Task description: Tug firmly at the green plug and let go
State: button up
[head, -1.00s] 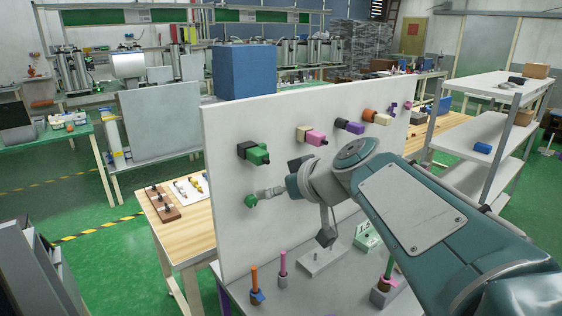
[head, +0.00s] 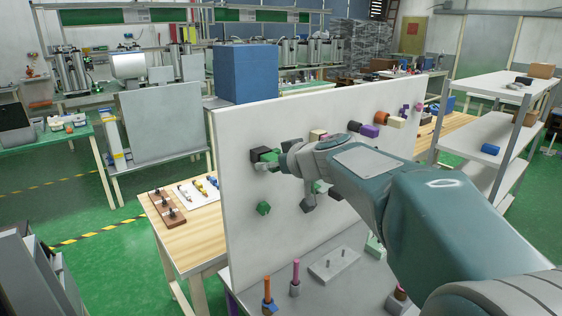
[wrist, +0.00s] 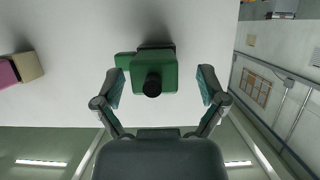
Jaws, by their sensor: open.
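The green plug (wrist: 153,70) is on the white upright board (head: 240,190), with a black end facing the wrist camera. In the wrist view it stands between the two spread fingers of my gripper (wrist: 159,82), with a gap on each side. In the head view the green plug (head: 268,156) shows beside a black socket (head: 256,154), partly hidden by my gripper (head: 274,166). My gripper is open and holds nothing. A smaller green piece (head: 263,208) is on the board below the plug.
Purple (head: 370,131) and orange (head: 381,117) plugs are farther right on the board, and my arm partly hides others. Pegs (head: 267,290) and a grey block (head: 333,263) stand on the grey bench below. A wooden table (head: 165,222) is at left.

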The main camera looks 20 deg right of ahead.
jog(key=shift+w+a+f, duration=0.15)
jog(key=shift+w, duration=0.1)
jog(key=shift+w+d, duration=0.1)
jog(key=shift+d, duration=0.1)
jog(key=shift+d, duration=0.1)
grip_shut()
dwell(0.6)
jog(key=shift+c, duration=1.9)
grip_release()
jog(key=o, duration=0.4)
jog(key=shift+w, duration=0.1)
jog(key=shift+c, duration=0.2)
jog(key=shift+a, duration=0.25)
